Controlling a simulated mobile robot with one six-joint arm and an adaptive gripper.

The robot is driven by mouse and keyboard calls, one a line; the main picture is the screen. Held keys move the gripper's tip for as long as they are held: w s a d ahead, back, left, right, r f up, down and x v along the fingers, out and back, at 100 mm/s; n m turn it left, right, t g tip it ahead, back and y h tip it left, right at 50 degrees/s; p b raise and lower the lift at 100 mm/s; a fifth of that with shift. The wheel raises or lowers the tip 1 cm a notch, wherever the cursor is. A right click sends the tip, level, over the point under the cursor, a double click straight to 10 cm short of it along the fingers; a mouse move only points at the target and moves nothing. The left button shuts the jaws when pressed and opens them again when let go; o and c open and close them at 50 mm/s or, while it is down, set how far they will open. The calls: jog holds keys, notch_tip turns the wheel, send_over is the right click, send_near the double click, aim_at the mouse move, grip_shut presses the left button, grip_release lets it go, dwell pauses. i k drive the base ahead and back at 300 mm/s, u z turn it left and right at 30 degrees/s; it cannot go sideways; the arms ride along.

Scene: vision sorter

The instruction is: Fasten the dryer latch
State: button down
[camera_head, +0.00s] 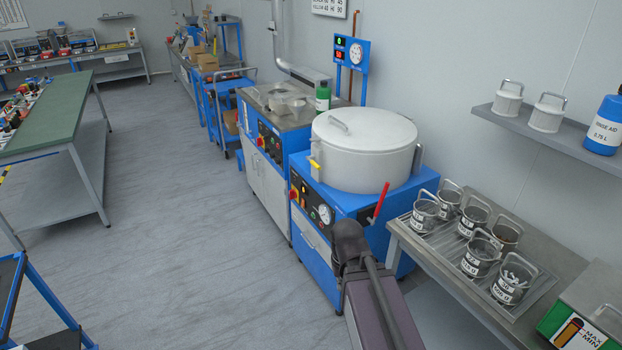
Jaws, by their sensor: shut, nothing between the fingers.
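The dryer is a white round drum (365,160) on a blue cabinet (335,203), in the middle of the head view. Its lid (365,127) has a bar handle and lies flat on top. A small yellow-tipped part (315,164), which looks like the latch, stands at the drum's left front side. I cannot tell whether it is fastened. A red lever (379,202) rises tilted at the cabinet's front right. My dark arm links come up from the bottom and cover part of the cabinet front. My gripper does not show.
A grey bench (440,262) on the right holds several labelled metal baskets (508,285) on a rack. A wall shelf (545,124) above carries two white canisters and a blue bottle. A machine with a steel top (275,100) adjoins the dryer.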

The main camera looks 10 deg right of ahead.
aim_at(316, 165)
jog(key=k, duration=0.2)
jog(key=z, duration=0.3)
jog(key=i, duration=1.2)
jog(key=u, duration=0.4)
